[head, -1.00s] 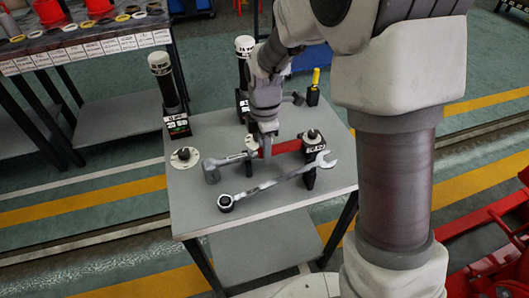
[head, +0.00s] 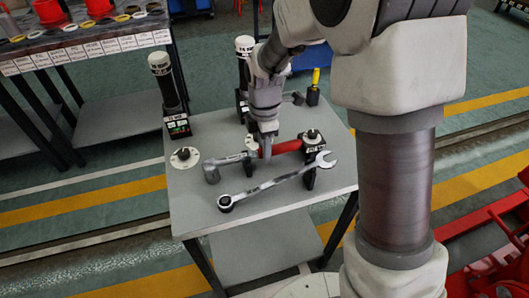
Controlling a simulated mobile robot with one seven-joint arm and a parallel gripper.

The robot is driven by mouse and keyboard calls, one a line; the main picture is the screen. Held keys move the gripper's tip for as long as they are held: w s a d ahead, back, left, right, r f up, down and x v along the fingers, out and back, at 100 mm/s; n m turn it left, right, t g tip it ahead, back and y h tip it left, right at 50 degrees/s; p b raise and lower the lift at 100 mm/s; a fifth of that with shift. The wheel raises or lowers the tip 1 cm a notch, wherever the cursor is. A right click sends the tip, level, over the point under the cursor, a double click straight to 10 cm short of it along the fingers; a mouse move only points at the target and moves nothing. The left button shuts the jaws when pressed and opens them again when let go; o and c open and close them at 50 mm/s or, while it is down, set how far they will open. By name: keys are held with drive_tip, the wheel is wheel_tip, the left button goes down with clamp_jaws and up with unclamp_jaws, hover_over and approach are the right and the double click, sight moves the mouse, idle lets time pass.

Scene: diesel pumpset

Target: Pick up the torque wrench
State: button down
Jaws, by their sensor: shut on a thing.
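The torque wrench, a tool with a grey shaft, a round grey head at its left end and a red handle (head: 287,147) at its right, lies across the grey table (head: 270,205). My gripper (head: 266,146) points down from above and is shut on it near where the grey shaft meets the red handle. The fingers hide a part of the tool there. I cannot tell whether it rests on its support or is slightly clear of it.
A combination spanner (head: 275,184) lies close in front, its right end on a black stand. Black upright cylinders with white tops stand at the back left (head: 166,84) and behind my gripper (head: 243,48). A black-and-yellow tool (head: 314,87) stands at the back right.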

drive_tip(key=shift+r, duration=0.1)
drive_tip(key=shift+w+r, duration=0.1)
drive_tip(key=shift+r, duration=0.35)
wheel_tip(320, 180, up, 4)
drive_tip(key=shift+f+p, duration=0.2)
drive_tip(key=shift+p, duration=0.55)
drive_tip(key=s+d+r+p, duration=0.1)
drive_tip(key=s+d+r, duration=0.1)
drive_tip(key=d, duration=0.3)
drive_tip(key=s+d+r, duration=0.2)
drive_tip(key=d+r, duration=0.2)
drive_tip(key=d, duration=0.2)
drive_tip(key=shift+s+r+p, duration=0.2)
drive_tip(key=shift+p, duration=0.2)
drive_tip(key=c, duration=1.2)
unclamp_jaws()
clamp_jaws()
